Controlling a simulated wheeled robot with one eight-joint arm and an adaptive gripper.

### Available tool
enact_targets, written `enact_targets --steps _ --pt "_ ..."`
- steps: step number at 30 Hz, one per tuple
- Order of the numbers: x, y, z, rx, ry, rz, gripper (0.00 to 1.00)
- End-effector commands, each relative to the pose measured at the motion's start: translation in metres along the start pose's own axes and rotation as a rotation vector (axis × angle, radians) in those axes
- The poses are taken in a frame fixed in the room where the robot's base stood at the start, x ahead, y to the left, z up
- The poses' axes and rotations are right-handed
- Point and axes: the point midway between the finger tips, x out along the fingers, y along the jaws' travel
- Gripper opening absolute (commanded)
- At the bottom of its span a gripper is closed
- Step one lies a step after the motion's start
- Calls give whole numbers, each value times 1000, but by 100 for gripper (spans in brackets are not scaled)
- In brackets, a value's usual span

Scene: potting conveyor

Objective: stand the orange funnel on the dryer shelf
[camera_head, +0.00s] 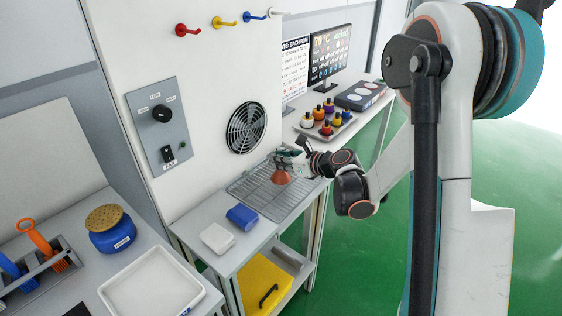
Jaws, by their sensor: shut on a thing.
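The orange funnel (281,178) is at the wire rack, with its wide end down and its narrow end up. My gripper (284,163) is shut on the upper part of the funnel, which the fingers partly hide. The dryer shelf, a wire rack (255,200), lies on the bench in front of the round fan grille (246,128). The funnel's rim is over or on the rack; I cannot tell whether it touches the wires.
A blue block (242,217) and a white dish (217,238) stand left of the rack. A tray (334,131) with several coloured bottles stands behind my gripper to the right. A control panel (162,125) and coloured hooks (187,30) are on the wall. The rack's near part is clear.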

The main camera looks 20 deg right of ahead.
Motion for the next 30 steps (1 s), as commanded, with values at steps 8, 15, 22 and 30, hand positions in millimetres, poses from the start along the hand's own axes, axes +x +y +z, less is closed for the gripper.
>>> enact_targets --steps 8,15,22,30 --pt "1 0 -2 0 0 0 32" --pt "1 0 -2 0 0 0 34" --pt "-5 -1 2 1 0 -1 34" --pt "-57 -1 3 2 1 -3 34"
